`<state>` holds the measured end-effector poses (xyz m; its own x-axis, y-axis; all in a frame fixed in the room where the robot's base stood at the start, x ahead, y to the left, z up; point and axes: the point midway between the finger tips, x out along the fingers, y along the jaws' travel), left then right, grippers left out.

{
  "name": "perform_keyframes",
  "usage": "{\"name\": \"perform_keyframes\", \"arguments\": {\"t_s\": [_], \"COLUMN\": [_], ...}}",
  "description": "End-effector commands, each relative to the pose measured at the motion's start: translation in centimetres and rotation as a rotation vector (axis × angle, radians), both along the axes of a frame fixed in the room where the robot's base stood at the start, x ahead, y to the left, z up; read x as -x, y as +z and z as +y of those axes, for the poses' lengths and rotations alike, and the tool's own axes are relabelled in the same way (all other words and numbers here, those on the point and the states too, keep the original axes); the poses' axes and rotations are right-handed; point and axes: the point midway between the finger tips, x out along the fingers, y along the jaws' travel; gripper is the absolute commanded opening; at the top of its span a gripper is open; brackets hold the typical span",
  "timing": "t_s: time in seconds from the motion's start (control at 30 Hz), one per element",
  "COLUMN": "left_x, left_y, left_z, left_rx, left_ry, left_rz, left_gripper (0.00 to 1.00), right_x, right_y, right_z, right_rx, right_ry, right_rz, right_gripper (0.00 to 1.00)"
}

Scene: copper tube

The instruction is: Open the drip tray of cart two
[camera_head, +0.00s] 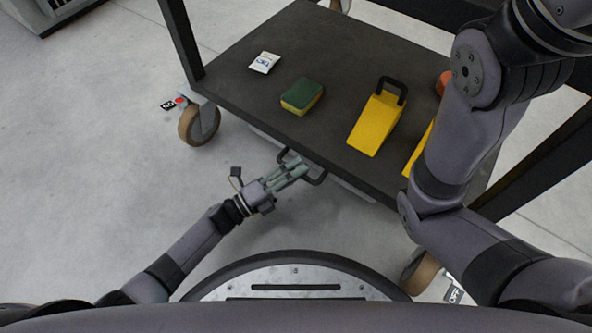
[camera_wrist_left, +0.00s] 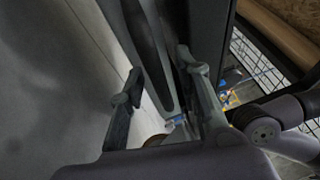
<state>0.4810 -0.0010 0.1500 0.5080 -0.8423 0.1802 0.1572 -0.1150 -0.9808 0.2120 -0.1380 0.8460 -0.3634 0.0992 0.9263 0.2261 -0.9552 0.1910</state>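The cart (camera_head: 230,90) has a dark lower shelf. The drip tray (camera_head: 348,188) shows as a pale strip under the shelf's front edge, with a black bar handle (camera_head: 319,180) sticking out in front. My left gripper (camera_head: 298,170) is at this handle, its fingers overlapping the handle's middle in the head view. In the left wrist view, the left gripper (camera_wrist_left: 160,82) has its two fingers apart, with a dark bar-like shape between them. I cannot tell whether either finger touches the handle. My right arm crosses the right side of the head view; its gripper is out of view.
On the shelf are a white packet (camera_head: 264,62), a green and yellow sponge (camera_head: 302,96) and a yellow wedge (camera_head: 376,124) with a black handle. A second yellow piece is partly hidden by my right arm. A caster (camera_head: 199,124) stands at left. The floor at left is clear.

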Motion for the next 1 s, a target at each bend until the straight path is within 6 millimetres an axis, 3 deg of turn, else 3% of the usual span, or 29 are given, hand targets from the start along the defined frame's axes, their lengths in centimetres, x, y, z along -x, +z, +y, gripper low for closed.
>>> {"name": "perform_keyframes", "arguments": {"t_s": [0.43, 1.0], "left_x": [0.01, 0.02], "left_y": [-0.03, -0.08], "left_z": [0.05, 0.08], "left_rx": [-0.001, -0.003], "left_ry": [0.0, 0.001], "left_rz": [-0.001, -0.001], "left_gripper": [0.0, 0.0], "right_x": [-0.02, -0.06], "right_y": [0.0, 0.0], "right_z": [0.0, -0.01], "right_rx": [0.0, 0.0], "right_ry": [0.0, -0.001], "right_rz": [0.001, 0.001], "right_gripper": [0.4, 0.4]}}
